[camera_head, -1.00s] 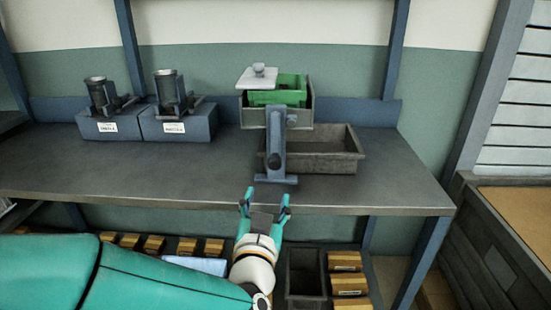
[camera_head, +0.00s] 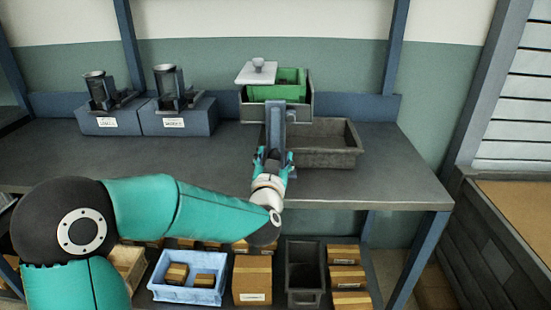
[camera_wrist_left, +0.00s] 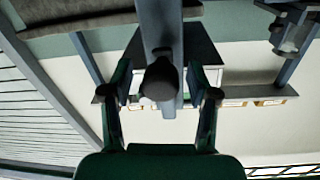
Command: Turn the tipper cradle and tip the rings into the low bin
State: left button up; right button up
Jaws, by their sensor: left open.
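The tipper cradle (camera_head: 246,103) is a grey box on a blue-grey post (camera_head: 291,133) at the back of the bench. A green crate (camera_head: 290,84) sits in it, and a light plate with a knob (camera_head: 257,71) lies at its upper left. The rings are not visible. My left gripper (camera_head: 273,158) is open at the front of the post. In the left wrist view a dark round knob (camera_wrist_left: 161,79) on the post lies between the open fingers (camera_wrist_left: 160,100). Contact cannot be told.
Two blue-grey blocks with dark cups (camera_head: 178,121) stand left on the bench (camera_head: 130,165). Below, a shelf holds a light blue bin (camera_head: 187,293), a dark bin (camera_head: 304,273) and several cardboard boxes (camera_head: 252,280). The bench's left middle is clear.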

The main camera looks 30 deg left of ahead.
pick_arm(q)
jog(key=c, duration=1.1)
grip_shut()
jog(key=shift+d, duration=0.1)
